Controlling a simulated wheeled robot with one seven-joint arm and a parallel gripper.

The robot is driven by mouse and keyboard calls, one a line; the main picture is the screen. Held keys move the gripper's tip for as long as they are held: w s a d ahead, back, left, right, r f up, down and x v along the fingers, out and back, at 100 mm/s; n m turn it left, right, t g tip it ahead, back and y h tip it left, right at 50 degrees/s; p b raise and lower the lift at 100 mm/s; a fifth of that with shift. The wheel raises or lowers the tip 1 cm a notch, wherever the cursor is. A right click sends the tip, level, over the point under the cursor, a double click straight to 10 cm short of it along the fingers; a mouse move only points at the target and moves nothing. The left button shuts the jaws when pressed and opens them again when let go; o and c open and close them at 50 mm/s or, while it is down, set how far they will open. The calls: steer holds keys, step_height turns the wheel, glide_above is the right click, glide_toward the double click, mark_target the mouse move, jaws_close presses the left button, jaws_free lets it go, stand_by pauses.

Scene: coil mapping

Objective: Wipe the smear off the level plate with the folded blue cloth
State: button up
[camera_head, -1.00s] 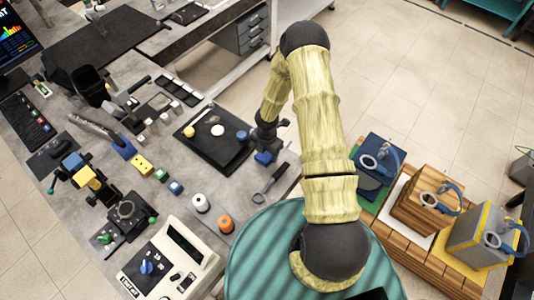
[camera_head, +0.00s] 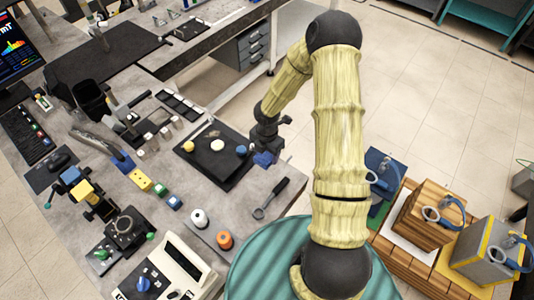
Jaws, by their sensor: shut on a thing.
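The level plate (camera_head: 207,167) is a dark, flat square on the grey bench, left of my gripper. I cannot tell whether the pale patch is the smear. My gripper (camera_head: 264,151) points down at the plate's right side, shut on the folded blue cloth (camera_head: 264,159). The cloth shows below the fingers, just off the plate's right edge. I cannot tell if it touches the bench. The fingertips are mostly hidden.
A dark-handled ring tool (camera_head: 270,198) lies on the bench's right corner. Instruments crowd the left of the bench. Blocks with blue-handled clamps (camera_head: 431,214) sit on a wooden stand at right.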

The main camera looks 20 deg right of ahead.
mark_target(266, 159)
steer(key=o, duration=0.3)
steer(key=shift+c, duration=1)
steer(key=m, duration=0.3)
steer(key=f+m, duration=0.1)
steer(key=m, duration=0.1)
steer(key=shift+s+a+m, duration=0.15)
steer(key=shift+m, duration=0.25)
steer(key=m, duration=0.3)
steer(key=shift+a+f+m+b, duration=0.1)
steer(key=shift+f+m+b, duration=0.2)
steer(key=m, duration=0.3)
steer(key=shift+f+m, duration=0.25)
steer(key=shift+m, duration=0.15)
steer(key=m, duration=0.5)
steer(key=shift+f+m, duration=0.3)
steer(key=shift+f, duration=0.05)
steer(key=m, duration=0.6)
steer(key=shift+f+b, duration=0.3)
steer(key=shift+b, duration=0.05)
